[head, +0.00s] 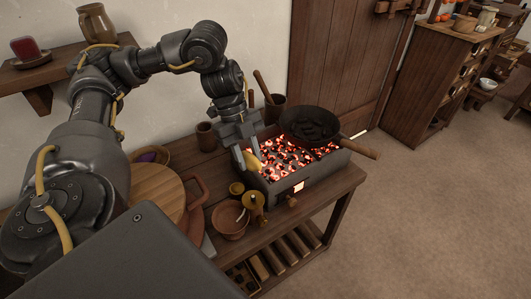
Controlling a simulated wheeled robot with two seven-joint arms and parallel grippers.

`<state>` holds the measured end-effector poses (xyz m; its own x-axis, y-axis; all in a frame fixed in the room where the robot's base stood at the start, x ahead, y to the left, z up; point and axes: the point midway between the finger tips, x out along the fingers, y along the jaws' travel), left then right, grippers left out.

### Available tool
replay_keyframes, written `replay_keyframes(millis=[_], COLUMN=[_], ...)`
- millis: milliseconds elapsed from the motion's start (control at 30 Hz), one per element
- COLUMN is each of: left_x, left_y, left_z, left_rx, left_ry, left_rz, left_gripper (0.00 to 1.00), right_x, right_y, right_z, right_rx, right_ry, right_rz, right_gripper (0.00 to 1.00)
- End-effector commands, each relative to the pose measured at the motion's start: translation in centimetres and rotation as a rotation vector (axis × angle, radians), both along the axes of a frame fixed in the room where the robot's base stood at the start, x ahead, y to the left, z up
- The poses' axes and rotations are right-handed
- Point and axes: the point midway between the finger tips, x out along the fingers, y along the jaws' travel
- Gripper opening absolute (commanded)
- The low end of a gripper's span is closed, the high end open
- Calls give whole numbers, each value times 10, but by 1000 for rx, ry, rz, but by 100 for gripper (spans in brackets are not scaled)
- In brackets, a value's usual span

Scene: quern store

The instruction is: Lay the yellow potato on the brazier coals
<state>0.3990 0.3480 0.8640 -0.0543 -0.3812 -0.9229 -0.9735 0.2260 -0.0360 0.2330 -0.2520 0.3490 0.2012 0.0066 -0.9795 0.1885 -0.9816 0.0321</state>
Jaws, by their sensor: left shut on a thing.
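The brazier (312,182) is a dark open box full of glowing red and black coals (282,166), standing on a wooden table. The yellow potato (253,161) is between the fingers of my left gripper (249,162), at the left end of the brazier. The gripper points down and is shut on the potato. I cannot tell whether the potato touches the coals. My right gripper is not in view.
A black pan (310,124) with dark contents covers the back right of the brazier, its handle (358,148) sticking out right. Small pots, a clay bowl (230,221) and brown cups (207,137) stand close left of the brazier. A round wooden board (157,188) lies further left.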

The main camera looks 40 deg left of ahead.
Motion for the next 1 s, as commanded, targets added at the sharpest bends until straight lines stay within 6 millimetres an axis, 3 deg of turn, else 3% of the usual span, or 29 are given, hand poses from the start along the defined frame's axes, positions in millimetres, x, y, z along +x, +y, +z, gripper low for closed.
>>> replay_keyframes(millis=[300, 433, 600, 867, 1000], left_x=[74, 92, 107, 113, 115], left_y=[27, 34, 39, 42, 43], left_z=[-38, -67, -84, -90, -111], left_rx=[1, 2, 0, 1, 1], left_ry=[2, 3, 1, 1, 3], left_rz=[6, 3, 3, 2, 1], left_gripper=[3, 3, 3, 3, 3], right_x=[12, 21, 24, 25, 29], right_y=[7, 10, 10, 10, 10], right_z=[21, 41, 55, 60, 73], right_rx=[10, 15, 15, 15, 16], right_ry=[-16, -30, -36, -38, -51], right_rz=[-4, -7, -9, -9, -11], right_gripper=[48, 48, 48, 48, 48])
